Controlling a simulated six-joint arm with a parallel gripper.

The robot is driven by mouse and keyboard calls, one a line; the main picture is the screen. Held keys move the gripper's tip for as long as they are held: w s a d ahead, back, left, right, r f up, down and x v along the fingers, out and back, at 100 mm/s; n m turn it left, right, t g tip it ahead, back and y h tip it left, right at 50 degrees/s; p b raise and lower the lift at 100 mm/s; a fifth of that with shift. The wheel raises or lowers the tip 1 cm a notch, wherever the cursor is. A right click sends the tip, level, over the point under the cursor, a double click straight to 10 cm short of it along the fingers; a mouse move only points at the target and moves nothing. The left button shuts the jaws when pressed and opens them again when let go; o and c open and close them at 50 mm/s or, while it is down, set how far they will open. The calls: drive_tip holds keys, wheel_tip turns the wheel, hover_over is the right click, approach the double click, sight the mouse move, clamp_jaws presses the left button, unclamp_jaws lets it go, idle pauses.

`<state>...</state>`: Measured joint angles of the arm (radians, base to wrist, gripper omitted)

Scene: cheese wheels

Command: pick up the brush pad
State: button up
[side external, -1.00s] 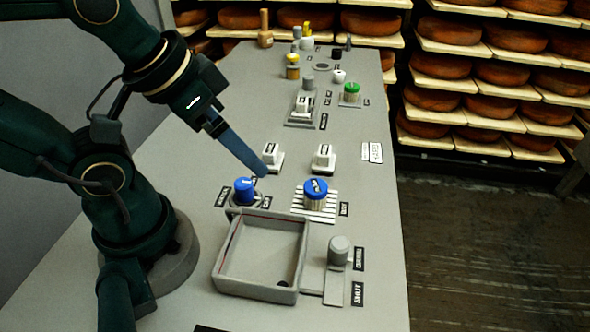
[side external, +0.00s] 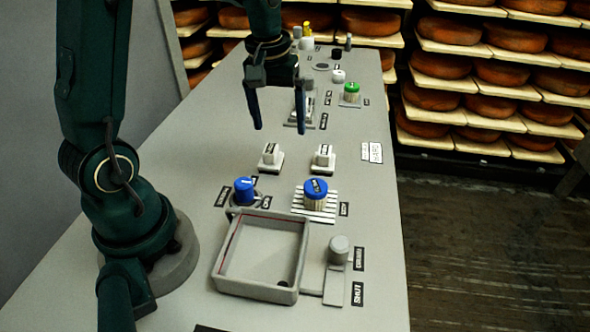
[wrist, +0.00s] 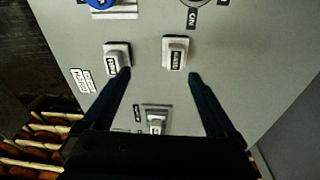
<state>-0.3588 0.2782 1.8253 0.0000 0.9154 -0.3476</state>
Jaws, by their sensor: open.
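Labelled white blocks on small bases may include the brush pad, but I cannot read the labels surely. One is the left block (side external: 269,153), also in the wrist view (wrist: 175,53). Another is the right block (side external: 323,155), also in the wrist view (wrist: 117,60). A third, farther back (side external: 301,104), is partly hidden by a finger and shows in the wrist view (wrist: 156,123). My gripper (side external: 280,130) is open and empty, pointing down above the table. In the wrist view its fingertips (wrist: 160,73) are apart, with the third block between the fingers.
A blue-capped brush (side external: 315,194) stands on a slatted rack. A blue-topped knob (side external: 244,191) stands behind a grey tray (side external: 222,268). Shelves of cheese wheels (side external: 450,65) line the back right.

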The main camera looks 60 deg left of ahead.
sight(270, 148)
drive_tip(key=shift+n+g, duration=0.5)
drive_tip(key=shift+g, duration=0.2)
drive_tip(key=f, duration=0.1)
drive_tip(key=a+f, duration=0.1)
drive_tip(key=f, duration=0.1)
drive_tip(key=s+a+f, duration=0.1)
drive_tip(key=shift+f, duration=2.55)
drive_tip(key=c, duration=1.5)
drive_tip(key=shift+o, duration=0.2)
drive_tip(key=shift+r, duration=0.15)
